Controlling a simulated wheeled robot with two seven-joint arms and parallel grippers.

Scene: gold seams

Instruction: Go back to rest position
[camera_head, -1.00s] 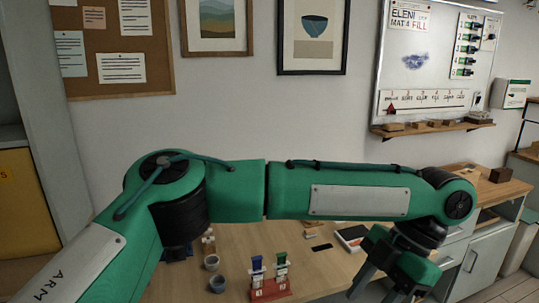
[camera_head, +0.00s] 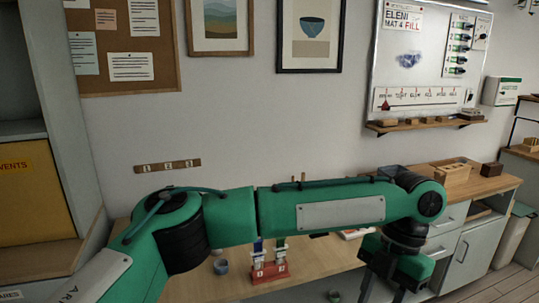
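My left arm (camera_head: 225,217), green with black joints, comes in from the left and reaches across the view to the right, above a wooden table (camera_head: 205,285). My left gripper (camera_head: 383,292) hangs down at the lower right, past the table's right part. Its dark fingers stand apart with nothing visible between them; their tips are at or below the bottom edge. My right gripper is out of view. A red rack (camera_head: 270,273) on the table holds a blue-topped vial (camera_head: 258,250) and a green-topped vial (camera_head: 280,248), partly hidden by the arm.
A small grey-blue cup (camera_head: 221,267) stands left of the rack. Another small cup (camera_head: 335,296) shows at the bottom edge. A wooden-topped cabinet (camera_head: 480,188) with boxes stands at the right. A whiteboard (camera_head: 425,70) hangs above. The arm hides much of the table's back.

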